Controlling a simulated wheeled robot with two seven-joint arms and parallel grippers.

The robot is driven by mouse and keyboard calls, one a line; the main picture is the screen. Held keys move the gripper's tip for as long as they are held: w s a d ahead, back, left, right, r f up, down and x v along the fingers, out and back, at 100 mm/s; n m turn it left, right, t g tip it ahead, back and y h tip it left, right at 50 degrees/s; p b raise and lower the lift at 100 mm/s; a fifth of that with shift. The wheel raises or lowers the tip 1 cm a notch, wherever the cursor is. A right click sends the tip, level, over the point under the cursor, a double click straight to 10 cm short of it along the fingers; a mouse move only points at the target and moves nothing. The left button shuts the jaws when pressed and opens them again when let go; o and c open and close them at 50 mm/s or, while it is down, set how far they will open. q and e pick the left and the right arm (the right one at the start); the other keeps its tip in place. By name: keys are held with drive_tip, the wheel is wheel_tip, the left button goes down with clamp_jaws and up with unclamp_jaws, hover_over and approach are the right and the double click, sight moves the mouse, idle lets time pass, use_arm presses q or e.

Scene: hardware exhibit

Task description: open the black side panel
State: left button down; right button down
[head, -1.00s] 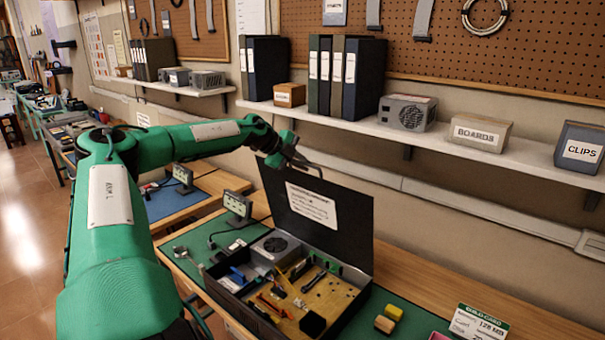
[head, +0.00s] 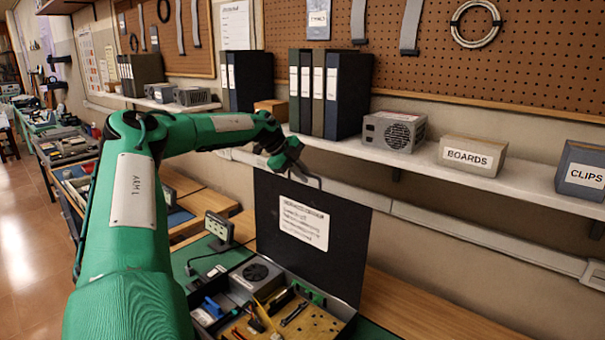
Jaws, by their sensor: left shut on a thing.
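The black side panel (head: 345,240) stands raised and roughly upright along the far edge of the open computer case (head: 335,328). A white printed label (head: 303,222) is on its face. My left gripper (head: 309,181) is at the panel's top edge, shut on it near the left half. The fingertips are small and dark here, so the exact grip is hard to see. Inside the case, a fan unit (head: 254,274) and a tan board (head: 312,322) with several small parts show. The bottom of the frame cuts off the near part of the case. My right gripper is out of view.
A wall shelf (head: 400,165) runs behind and above the panel. It holds binders (head: 350,95), a power supply unit (head: 393,131), a BOARDS box (head: 472,155) and a CLIPS box (head: 582,171). A small display (head: 218,227) stands left of the case. The bench right of it is clear.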

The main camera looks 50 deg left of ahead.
use_arm(q)
drive_tip(key=shift+s+d+f, duration=0.1)
drive_tip(key=shift+s+f, duration=0.1)
drive_tip(key=shift+f, duration=0.2)
drive_tip(key=c, duration=1.6)
unclamp_jaws()
drive_tip(key=shift+w, duration=0.1)
drive_tip(key=shift+o, duration=0.4)
drive_tip(key=shift+w, duration=0.15)
drive_tip(key=shift+r, duration=0.2)
drive_tip(key=shift+s+a+r, duration=0.25)
drive_tip(key=shift+a+r, duration=0.05)
drive_tip(key=shift+r, duration=0.15)
drive_tip(key=b+v, duration=0.3)
drive_tip(key=v, duration=0.9)
drive_tip(key=shift+s+r+b, duration=0.15)
drive_tip(key=shift+r+b, duration=0.1)
drive_tip(key=shift+b, duration=0.15)
